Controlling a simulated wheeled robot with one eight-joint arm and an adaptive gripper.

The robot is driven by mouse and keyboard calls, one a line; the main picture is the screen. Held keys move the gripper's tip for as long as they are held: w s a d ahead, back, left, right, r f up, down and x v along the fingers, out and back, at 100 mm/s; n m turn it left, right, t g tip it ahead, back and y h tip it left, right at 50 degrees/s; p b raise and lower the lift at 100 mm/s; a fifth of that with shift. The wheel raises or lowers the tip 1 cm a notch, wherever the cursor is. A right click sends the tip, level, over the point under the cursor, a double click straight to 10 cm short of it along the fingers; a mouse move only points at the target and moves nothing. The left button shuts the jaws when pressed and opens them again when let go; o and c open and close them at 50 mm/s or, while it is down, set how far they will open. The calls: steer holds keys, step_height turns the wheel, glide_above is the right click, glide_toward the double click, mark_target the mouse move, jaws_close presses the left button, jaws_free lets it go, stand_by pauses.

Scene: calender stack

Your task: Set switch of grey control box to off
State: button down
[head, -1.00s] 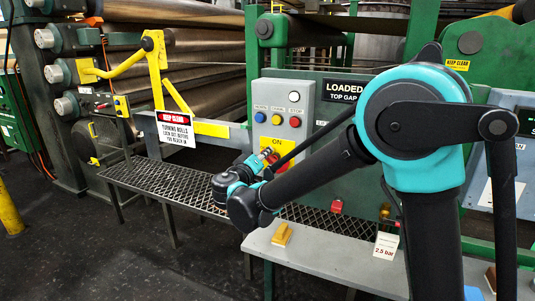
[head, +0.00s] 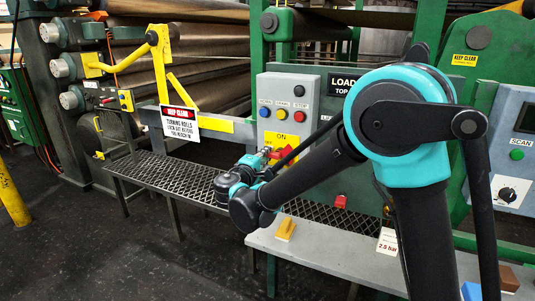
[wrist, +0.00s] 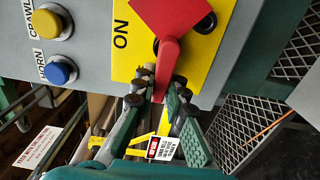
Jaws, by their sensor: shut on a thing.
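The grey control box (head: 268,87) stands in the middle of the head view. Its yellow plate (head: 298,136) bears the word ON and a red switch handle (head: 286,152). In the wrist view, the red handle (wrist: 168,52) runs down from its pivot on the yellow plate (wrist: 126,62), past the black ON lettering. My gripper (wrist: 161,82) has a finger on each side of the handle's lower end and is shut on it. In the head view my gripper (head: 266,153) is at the plate's left side, partly hidden by my wrist. Any OFF lettering is hidden.
Blue (wrist: 62,70) and yellow (wrist: 47,23) push buttons sit on the box beside the plate. A mesh shelf (head: 160,172) and a grey ledge (head: 330,262) with a yellow block (head: 286,228) lie below. A hanging warning sign (head: 180,122) is to the left.

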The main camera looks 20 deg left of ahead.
steer(key=shift+f+n, duration=0.15)
steer(key=shift+n, duration=0.15)
steer(key=c, duration=1.5)
jaws_free()
steer(key=shift+c, duration=0.2)
steer(key=shift+s, duration=0.1)
steer(key=s+a, duration=0.1)
steer(key=s, duration=1.1)
steer(key=shift+w, duration=0.1)
